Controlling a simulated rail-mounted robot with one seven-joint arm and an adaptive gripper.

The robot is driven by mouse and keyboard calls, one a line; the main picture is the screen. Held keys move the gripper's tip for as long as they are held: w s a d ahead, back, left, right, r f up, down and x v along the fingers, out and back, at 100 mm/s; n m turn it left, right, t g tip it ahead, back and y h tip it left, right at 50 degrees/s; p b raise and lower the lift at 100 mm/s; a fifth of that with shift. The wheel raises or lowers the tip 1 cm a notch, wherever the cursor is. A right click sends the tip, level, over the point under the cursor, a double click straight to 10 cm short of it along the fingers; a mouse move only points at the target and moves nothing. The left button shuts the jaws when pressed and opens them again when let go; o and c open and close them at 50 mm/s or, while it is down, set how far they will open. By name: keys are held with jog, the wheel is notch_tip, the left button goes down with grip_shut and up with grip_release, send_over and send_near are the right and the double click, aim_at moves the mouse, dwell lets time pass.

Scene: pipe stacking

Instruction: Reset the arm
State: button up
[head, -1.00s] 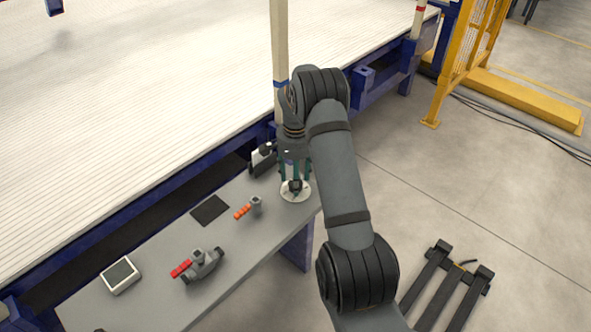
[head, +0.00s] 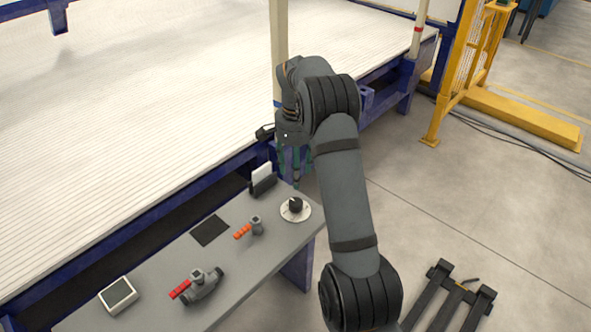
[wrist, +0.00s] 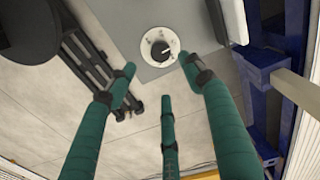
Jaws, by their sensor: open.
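My gripper (head: 296,170) is raised above the far right end of the grey table, its green fingers spread and empty. The wrist view shows the three open fingers of my gripper (wrist: 160,85) with nothing between them. Beyond them is the round white disc (wrist: 148,50) with a black knob (wrist: 161,51) at its centre. In the head view the disc (head: 285,213) with its black knob (head: 296,205) sits on the table near its right edge, apart from the fingers.
The grey table (head: 160,262) holds a red-handled valve (head: 202,288), an orange-handled valve (head: 256,225), a black square pad (head: 210,230), a white-framed device (head: 118,296) and a black holder with a white card (head: 262,180). A white post (head: 279,50) stands behind my arm. Yellow fencing (head: 462,70) is at right.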

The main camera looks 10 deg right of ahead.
aim_at(295, 202)
jog(key=shift+f, duration=0.15)
notch_tip(295, 202, down, 12)
jog(key=shift+n, duration=0.3)
dwell(0.4)
jog(key=shift+r, duration=0.25)
